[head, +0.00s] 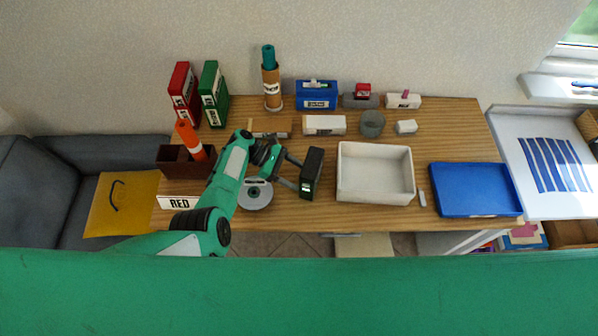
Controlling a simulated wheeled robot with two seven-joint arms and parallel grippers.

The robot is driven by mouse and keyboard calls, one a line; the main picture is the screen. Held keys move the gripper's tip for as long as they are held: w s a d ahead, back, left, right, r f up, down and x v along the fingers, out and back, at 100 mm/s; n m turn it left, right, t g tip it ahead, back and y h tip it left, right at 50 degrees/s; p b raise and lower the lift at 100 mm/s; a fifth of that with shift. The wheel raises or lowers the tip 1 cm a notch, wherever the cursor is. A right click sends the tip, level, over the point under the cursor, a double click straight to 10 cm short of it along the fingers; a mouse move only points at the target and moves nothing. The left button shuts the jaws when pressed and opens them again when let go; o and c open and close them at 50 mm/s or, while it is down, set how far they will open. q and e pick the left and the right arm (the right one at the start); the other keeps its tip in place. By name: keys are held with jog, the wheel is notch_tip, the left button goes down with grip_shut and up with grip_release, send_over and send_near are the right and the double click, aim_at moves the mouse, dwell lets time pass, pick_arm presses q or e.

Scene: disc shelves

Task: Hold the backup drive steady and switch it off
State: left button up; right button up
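The backup drive appears to be the upright black box (312,172) near the middle of the table, with a small label low on its front. No switch can be made out on it. My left gripper (291,172) is at the drive's left side, its two fingers spread apart and pointing at it. I cannot tell whether the fingertips touch the drive or reach around it. My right gripper is not in view.
A white tray (343,190) stands close right of the drive, and a blue tray (475,190) lies farther right. A disc spindle (256,195) is under my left arm. A white box (324,125) and a grey cup (372,124) stand behind.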

pick_arm(q)
jog(key=shift+s+d+f, duration=0.15)
jog(key=shift+d, duration=0.2)
grip_shut()
jog(key=shift+o, duration=1.2)
grip_release()
